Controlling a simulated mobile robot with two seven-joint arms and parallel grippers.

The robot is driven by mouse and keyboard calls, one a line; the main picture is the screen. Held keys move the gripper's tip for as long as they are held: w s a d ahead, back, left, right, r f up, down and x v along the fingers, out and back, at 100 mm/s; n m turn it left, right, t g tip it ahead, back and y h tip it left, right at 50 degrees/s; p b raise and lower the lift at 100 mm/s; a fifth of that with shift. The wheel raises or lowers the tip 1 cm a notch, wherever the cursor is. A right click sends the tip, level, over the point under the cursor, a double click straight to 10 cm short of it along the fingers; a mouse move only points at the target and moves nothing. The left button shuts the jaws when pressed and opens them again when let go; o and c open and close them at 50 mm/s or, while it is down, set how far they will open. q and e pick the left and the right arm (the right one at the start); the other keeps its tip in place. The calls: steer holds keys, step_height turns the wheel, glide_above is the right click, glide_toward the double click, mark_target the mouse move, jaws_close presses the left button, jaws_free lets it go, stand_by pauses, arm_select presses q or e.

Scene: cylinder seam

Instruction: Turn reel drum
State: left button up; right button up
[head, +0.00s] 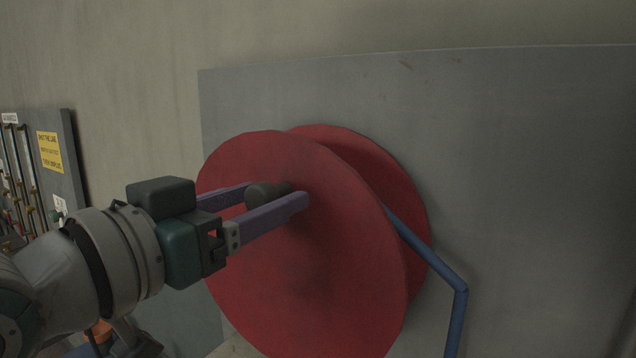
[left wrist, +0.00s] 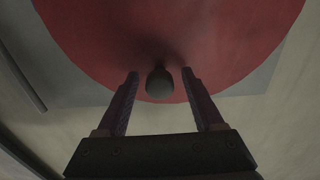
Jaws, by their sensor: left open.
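The reel drum (head: 320,270) has two red discs and stands in front of a grey panel. A dark knob (head: 262,193) sticks out from the face of its near disc. My left gripper (head: 278,195) is open, with its two purple fingers reaching toward the disc on either side of the knob. In the left wrist view the knob (left wrist: 160,82) sits between the fingertips (left wrist: 160,75), with a gap on both sides. The red disc (left wrist: 235,40) fills the top of that view. My right gripper does not show.
A grey panel (head: 520,180) stands behind the drum. A bent blue bar (head: 430,258) runs from behind the near disc to the right and down. At the far left a board (head: 62,150) carries a yellow sign (head: 49,152).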

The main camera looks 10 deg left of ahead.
arm_select(q)
steer(key=shift+w, duration=0.15)
steer(key=shift+c, duration=0.4)
jaws_close()
stand_by(1.0)
